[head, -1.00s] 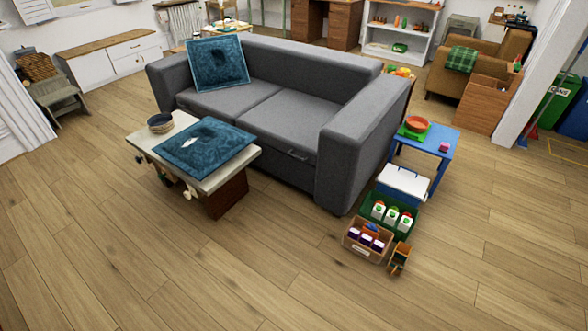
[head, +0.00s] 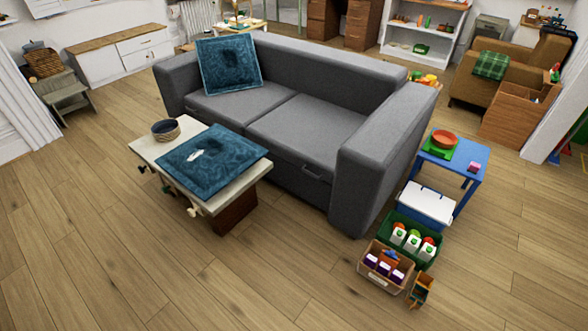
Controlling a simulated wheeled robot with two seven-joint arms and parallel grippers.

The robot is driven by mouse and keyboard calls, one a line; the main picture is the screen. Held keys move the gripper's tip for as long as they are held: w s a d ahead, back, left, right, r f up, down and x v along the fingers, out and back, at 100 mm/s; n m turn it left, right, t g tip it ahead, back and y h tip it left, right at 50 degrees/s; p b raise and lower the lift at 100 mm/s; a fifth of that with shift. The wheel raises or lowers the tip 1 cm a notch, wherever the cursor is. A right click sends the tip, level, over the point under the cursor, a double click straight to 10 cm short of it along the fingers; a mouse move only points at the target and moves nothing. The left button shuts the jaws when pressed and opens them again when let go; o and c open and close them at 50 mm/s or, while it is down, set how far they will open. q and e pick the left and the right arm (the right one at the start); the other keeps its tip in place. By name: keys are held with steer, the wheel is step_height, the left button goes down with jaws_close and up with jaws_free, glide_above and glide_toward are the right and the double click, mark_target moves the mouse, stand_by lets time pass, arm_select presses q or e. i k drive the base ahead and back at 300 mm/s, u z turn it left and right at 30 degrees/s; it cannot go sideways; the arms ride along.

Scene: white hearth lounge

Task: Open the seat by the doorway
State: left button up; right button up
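A grey sofa (head: 292,118) stands in the middle of the head view. A dark handle (head: 314,173) shows on the front of its seat base, near the right end. The two seat cushions lie flat and the seat looks closed. A blue cushion (head: 229,64) leans at the sofa's left end. A second blue cushion (head: 213,160) lies on a low table in front of the seat. No doorway can be made out for certain beside the sofa. Neither of my grippers is in view.
The low table (head: 148,150) also holds a bowl (head: 166,130) and blocks the sofa's left front. Right of the sofa stand a blue table (head: 468,158), a cooler (head: 426,205), a green crate (head: 412,236) and a cardboard box (head: 387,268). The near floor (head: 290,275) is clear.

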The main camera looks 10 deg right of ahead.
mark_target(307, 131)
steer(key=z, duration=0.3)
steer(key=i, duration=0.75)
steer(key=z, duration=1.15)
steer(key=i, duration=0.25)
steer(key=z, duration=0.05)
